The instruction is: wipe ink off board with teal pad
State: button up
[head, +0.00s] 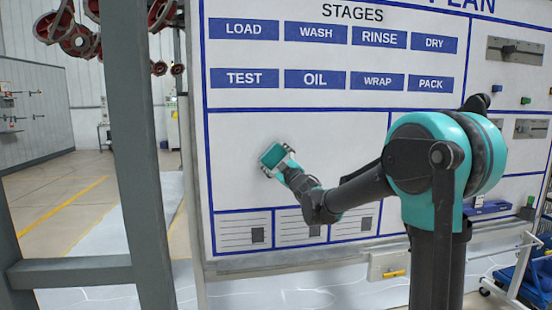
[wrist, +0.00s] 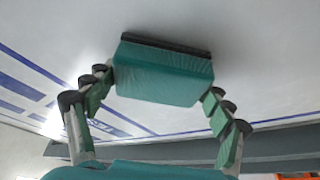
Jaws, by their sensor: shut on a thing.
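The teal pad (head: 272,156) is held by my gripper (head: 281,161) against or very near the white board (head: 300,125), in the left part of its blank middle panel. In the wrist view the pad (wrist: 163,73) sits between the two fingers of my gripper (wrist: 160,85), with its dark felt edge toward the board (wrist: 255,50). I cannot tell whether the felt touches the surface. No ink marks show on the bare panel around the pad; the area behind the pad and my arm is hidden.
A grey steel post (head: 137,150) and crossbar (head: 70,271) stand left of the board. A ledge with a yellow marker (head: 393,273) runs below it. A blue crate (head: 515,275) on a white cart is at lower right. Red hook wheels (head: 80,40) hang at upper left.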

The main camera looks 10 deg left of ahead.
jog(key=shift+s+d, duration=0.3)
jog(key=shift+s, duration=0.65)
jog(key=shift+s+d, duration=0.25)
jog(key=shift+s, duration=0.75)
jog(key=shift+s+d, duration=0.3)
jog(key=shift+s, duration=0.65)
jog(key=s, duration=0.3)
jog(key=shift+d, duration=0.4)
jog(key=shift+w, duration=0.1)
